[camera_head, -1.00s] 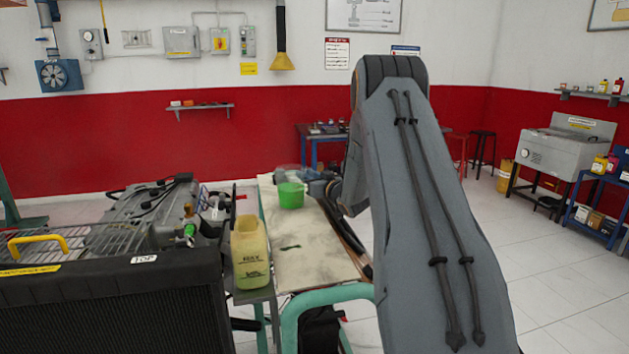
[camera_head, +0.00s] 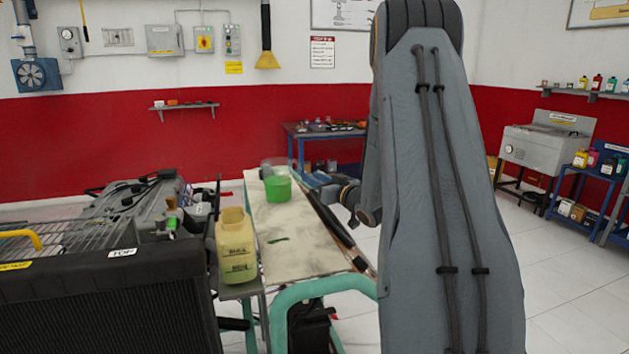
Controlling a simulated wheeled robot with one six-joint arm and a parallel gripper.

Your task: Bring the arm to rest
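My arm's large grey link (camera_head: 440,190) rises upright through the right half of the head view. Beyond it, my wrist and gripper (camera_head: 312,179) show small and partly hidden behind the arm. They are just right of a green cup (camera_head: 277,188) at the far end of a narrow, cloth-topped bench (camera_head: 300,237). The fingers are too small and unclear to tell whether they are open or shut, or touching the cup.
A yellowish jug (camera_head: 236,247) stands left of the bench, beside the black radiator (camera_head: 110,300) and engine parts (camera_head: 140,205). A blue table (camera_head: 325,135) stands by the red wall. White floor is clear at right, before a grey wash cabinet (camera_head: 535,150).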

